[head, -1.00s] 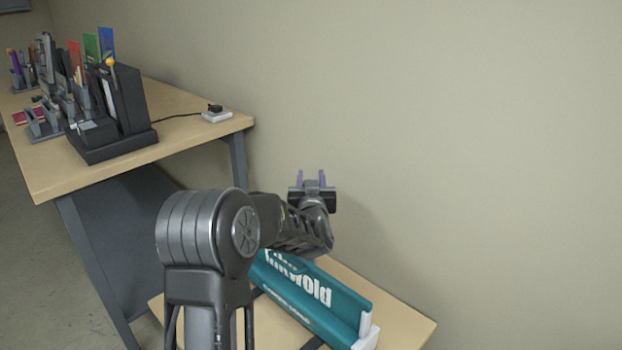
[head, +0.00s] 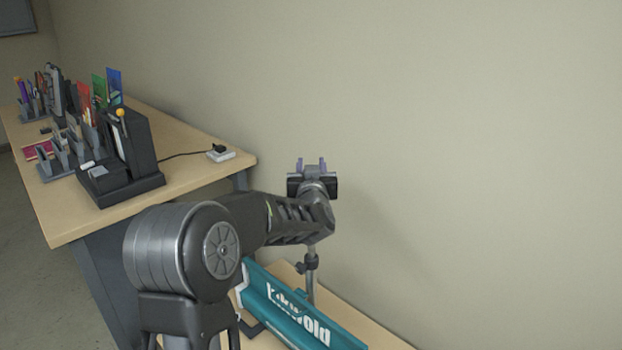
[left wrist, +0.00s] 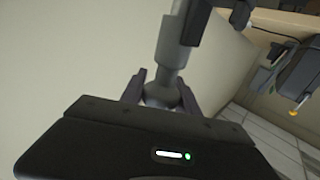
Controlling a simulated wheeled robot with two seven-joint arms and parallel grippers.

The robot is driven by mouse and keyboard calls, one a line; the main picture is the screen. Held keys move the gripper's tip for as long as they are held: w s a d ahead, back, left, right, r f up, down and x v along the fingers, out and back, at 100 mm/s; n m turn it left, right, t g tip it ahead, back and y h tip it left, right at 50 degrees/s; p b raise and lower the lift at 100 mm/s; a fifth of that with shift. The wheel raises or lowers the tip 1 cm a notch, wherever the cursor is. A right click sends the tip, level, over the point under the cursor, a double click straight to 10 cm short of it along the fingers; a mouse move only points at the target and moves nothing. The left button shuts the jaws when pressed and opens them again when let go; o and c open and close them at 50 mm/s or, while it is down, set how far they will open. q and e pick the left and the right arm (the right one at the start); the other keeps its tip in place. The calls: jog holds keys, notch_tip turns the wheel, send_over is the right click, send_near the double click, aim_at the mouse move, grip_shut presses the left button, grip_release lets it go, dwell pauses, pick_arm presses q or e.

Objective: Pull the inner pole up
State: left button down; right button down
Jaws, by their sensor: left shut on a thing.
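My left gripper (head: 312,165) is raised in front of the wall in the head view, its two purple fingertips showing above the wrist. The left wrist view shows the fingers (left wrist: 161,86) on both sides of the grey pole's rounded end, and the gripper is shut on it. The thin grey inner pole (head: 311,284) shows below my wrist with a dark clamp collar (head: 307,266); its upper part is hidden by my arm. The pole and collar also show in the left wrist view (left wrist: 172,42). My right gripper is not in view.
A teal box with white lettering (head: 285,307) lies on a low wooden table (head: 365,332) under my arm. A higher table (head: 75,225) at left holds black holders (head: 122,165), pens and cards. A beige wall stands close behind; the space at right is free.

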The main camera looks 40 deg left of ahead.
pick_arm(q)
notch_tip(320, 180, up, 18)
jog(key=p, duration=1.1)
jog(key=shift+r, duration=0.1)
jog(key=c, duration=1.3)
grip_release()
jog(key=o, duration=0.4)
jog(key=shift+c, duration=0.2)
jog(key=shift+s+d+f, duration=0.1)
jog(key=shift+f, duration=0.1)
jog(key=b+v, duration=0.1)
jog(key=v, duration=0.6)
jog(key=shift+s+d, duration=0.2)
